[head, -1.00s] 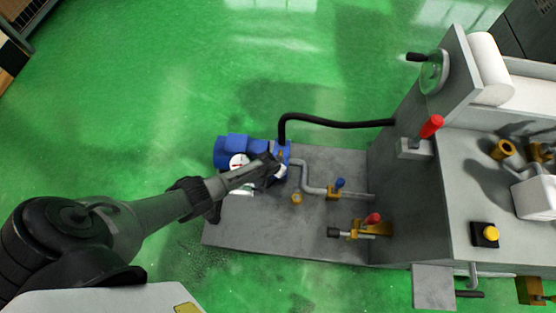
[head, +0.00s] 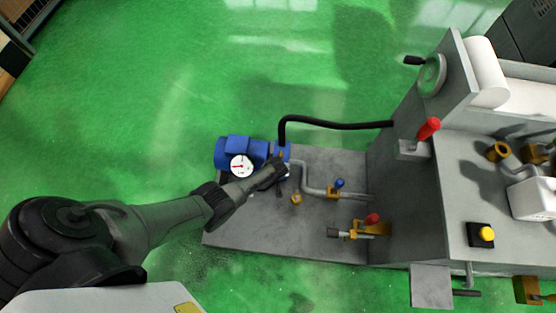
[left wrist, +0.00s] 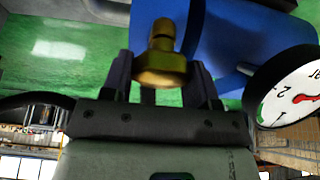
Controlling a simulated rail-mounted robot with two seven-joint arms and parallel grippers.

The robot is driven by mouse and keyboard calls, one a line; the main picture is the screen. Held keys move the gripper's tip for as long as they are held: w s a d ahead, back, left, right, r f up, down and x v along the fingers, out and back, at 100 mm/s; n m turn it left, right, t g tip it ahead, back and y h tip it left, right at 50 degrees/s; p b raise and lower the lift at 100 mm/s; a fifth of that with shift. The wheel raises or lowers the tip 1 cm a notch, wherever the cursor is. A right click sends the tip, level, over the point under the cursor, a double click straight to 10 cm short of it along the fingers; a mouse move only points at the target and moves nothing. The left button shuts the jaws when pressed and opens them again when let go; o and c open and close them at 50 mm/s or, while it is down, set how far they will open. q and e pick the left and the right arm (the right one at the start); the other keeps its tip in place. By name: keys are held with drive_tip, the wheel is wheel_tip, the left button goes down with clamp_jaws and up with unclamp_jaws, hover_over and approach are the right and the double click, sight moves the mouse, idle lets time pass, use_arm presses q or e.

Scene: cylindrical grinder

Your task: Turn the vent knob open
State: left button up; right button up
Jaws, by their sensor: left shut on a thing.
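The vent knob appears to be the brass knob (left wrist: 162,62) in the left wrist view, in front of the blue pump body. My left gripper (left wrist: 160,82) is shut on this knob, with one dark finger on each side of it. In the head view the left gripper (head: 278,168) reaches in from the left to the right end of the blue pump (head: 236,150). There its fingers hide most of the knob. My right gripper is not in view.
A dial gauge (head: 241,166) sits on the pump, close beside my left gripper. A black hose (head: 335,122) arches to the grinder. A grey pipe (head: 312,188) with a blue-handled valve (head: 339,184) and a red-handled valve (head: 371,220) lie to the right.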

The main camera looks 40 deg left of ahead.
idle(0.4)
use_arm(q)
drive_tip(key=o, duration=0.9)
drive_tip(key=shift+o, duration=0.2)
drive_tip(key=shift+r, duration=0.1)
drive_tip(key=p+v, duration=1.1)
drive_tip(key=v, duration=0.2)
drive_tip(key=shift+r, duration=0.25)
drive_tip(key=shift+d, duration=0.1)
